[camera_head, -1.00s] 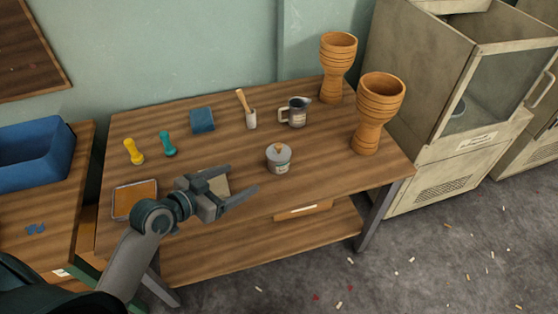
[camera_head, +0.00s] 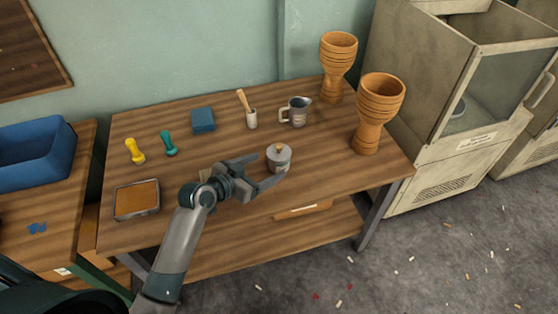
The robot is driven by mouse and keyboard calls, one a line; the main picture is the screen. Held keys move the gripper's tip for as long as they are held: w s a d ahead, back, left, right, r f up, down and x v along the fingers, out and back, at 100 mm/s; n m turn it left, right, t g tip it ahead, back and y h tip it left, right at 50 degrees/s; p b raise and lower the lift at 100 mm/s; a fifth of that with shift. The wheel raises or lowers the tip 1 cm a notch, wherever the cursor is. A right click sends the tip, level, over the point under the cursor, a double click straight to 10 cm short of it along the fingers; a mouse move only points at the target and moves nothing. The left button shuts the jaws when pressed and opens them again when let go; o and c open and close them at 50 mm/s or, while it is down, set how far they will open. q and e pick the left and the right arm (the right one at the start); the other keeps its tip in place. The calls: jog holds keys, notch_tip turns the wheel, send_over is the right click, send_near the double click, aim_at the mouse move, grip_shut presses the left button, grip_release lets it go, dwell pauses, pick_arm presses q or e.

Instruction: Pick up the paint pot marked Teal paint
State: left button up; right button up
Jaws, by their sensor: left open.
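A small grey lidded pot (camera_head: 279,160) with an orange-brown knob stands upright on the wooden workbench (camera_head: 315,178). It has a label on its front, too small to read and partly covered. It is the only lidded pot I see. My left gripper (camera_head: 272,168) is open, its fingers pointing right toward the pot. One fingertip is at the pot's left side and the other is in front of its base. I cannot tell whether they touch it. My right gripper is not in view.
Two orange goblet drums (camera_head: 376,115) stand at the right. A blue block (camera_head: 203,120), yellow (camera_head: 134,151) and teal (camera_head: 169,143) pieces and a tray (camera_head: 137,211) lie left.

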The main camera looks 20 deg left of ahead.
aim_at(271, 161)
pick_arm(q)
jog(key=shift+w+d+r, duration=0.1)
jog(key=shift+w+d, duration=0.2)
jog(key=shift+w, duration=0.35)
jog(key=x, duration=0.4)
jog(key=shift+r+p, duration=0.15)
jog(key=shift+p, duration=0.2)
jog(key=c, duration=1.3)
